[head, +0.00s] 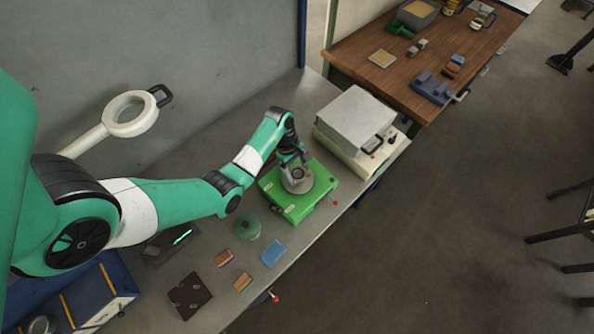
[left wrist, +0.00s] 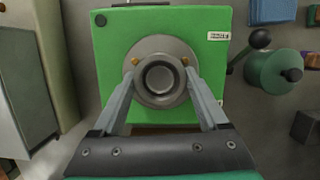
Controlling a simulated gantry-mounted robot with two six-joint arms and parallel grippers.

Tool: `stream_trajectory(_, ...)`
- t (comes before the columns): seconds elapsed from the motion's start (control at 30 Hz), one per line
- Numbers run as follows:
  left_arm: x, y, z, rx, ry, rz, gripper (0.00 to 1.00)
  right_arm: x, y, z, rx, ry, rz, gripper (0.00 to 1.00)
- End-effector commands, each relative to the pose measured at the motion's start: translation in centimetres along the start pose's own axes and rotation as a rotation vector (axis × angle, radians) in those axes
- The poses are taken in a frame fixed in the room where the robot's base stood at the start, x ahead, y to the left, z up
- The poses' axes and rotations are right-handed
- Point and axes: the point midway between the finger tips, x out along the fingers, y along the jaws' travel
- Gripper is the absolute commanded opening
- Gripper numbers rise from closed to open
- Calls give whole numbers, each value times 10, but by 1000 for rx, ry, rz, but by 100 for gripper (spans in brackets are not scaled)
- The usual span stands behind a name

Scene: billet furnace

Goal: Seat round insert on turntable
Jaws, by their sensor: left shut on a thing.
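The turntable is a green square base (head: 299,208) on the grey bench, with a grey round plate on top; the base fills the middle of the left wrist view (left wrist: 113,38). The round insert (left wrist: 160,98) is a grey ring with an open centre, and it lies over the plate. My left gripper (head: 293,168) points down over the turntable and is shut on the insert, with one finger at each side of it in the left wrist view (left wrist: 159,62). I cannot tell whether the insert rests flat on the plate. My right gripper is not in view.
A grey box-shaped furnace (head: 355,118) with a handle stands close behind the turntable. A green round knob-like part (head: 247,227), a blue block (head: 273,253) and a dark plate (head: 189,295) lie in front. A magnifier lamp (head: 130,114) is at left. A wooden table (head: 400,60) stands beyond.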

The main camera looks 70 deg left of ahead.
Motion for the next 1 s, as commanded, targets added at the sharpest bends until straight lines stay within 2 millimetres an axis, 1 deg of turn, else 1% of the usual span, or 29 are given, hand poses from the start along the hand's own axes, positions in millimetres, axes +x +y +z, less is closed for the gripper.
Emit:
stream_trajectory(0.4,8,1,-2,1,0,2,0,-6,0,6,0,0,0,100)
stream_trajectory(0.43,7,1,-2,1,0,2,78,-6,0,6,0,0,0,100)
stream_trajectory(0.5,7,1,-2,1,0,2,89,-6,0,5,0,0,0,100)
stream_trajectory(0.8,7,0,-2,-1,0,-1,89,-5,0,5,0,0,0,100)
stream_trajectory(0.87,4,0,-2,-1,0,-1,89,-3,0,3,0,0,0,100)
stream_trajectory(1.0,-9,0,-1,-1,0,0,89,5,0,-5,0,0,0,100)
